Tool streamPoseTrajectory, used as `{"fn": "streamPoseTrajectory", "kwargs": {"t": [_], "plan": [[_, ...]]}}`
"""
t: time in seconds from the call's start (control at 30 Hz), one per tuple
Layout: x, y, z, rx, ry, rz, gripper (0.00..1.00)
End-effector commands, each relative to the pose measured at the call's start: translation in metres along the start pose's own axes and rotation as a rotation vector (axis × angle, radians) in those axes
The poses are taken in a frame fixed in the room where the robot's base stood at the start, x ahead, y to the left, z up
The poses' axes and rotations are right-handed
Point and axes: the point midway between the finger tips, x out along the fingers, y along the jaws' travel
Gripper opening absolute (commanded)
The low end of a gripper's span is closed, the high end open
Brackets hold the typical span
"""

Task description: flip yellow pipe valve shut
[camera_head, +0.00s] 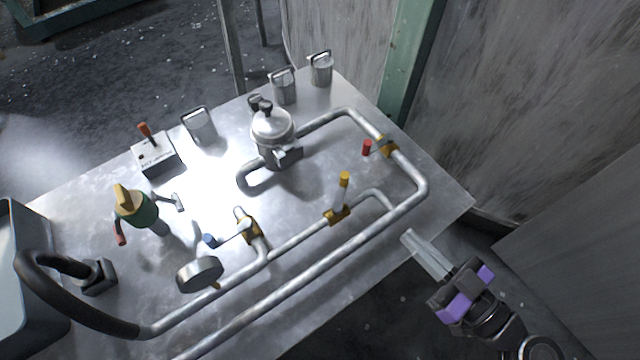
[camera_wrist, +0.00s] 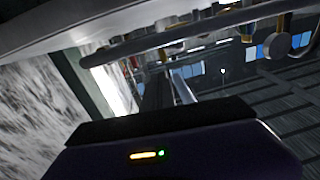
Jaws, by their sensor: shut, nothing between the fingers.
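The yellow pipe valve's handle (camera_head: 343,182) stands up from a brass valve body (camera_head: 337,215) on the middle branch of the pipework in the head view. The handle has a grey stem and a yellow tip and leans slightly to the right. My gripper (camera_head: 408,238) is shut and empty at the table's right front edge, to the right of and below the valve and apart from it. In the wrist view, my gripper's fingers (camera_wrist: 182,88) point toward the underside of a pipe; I cannot make out the yellow handle clearly there.
Grey pipes (camera_head: 330,245) run between my gripper and the yellow valve. A red-handled valve (camera_head: 367,147) and a blue-handled valve (camera_head: 210,240) sit on other branches. A round gauge (camera_head: 200,274), a steel pot (camera_head: 272,130) and a switch box (camera_head: 155,158) stand on the metal table (camera_head: 445,190).

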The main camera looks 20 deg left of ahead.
Motion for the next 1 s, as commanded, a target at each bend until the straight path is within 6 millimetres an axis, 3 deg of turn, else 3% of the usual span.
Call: {"fn": "streamPoseTrajectory", "kwargs": {"t": [0.57, 0.77, 1.0], "plan": [[0.004, -0.004, -0.001, -0.045, 0.005, -0.016, 0.00], [0.028, -0.005, -0.002, -0.044, 0.006, -0.019, 0.00], [0.075, -0.005, -0.003, -0.045, 0.006, -0.019, 0.00]]}}
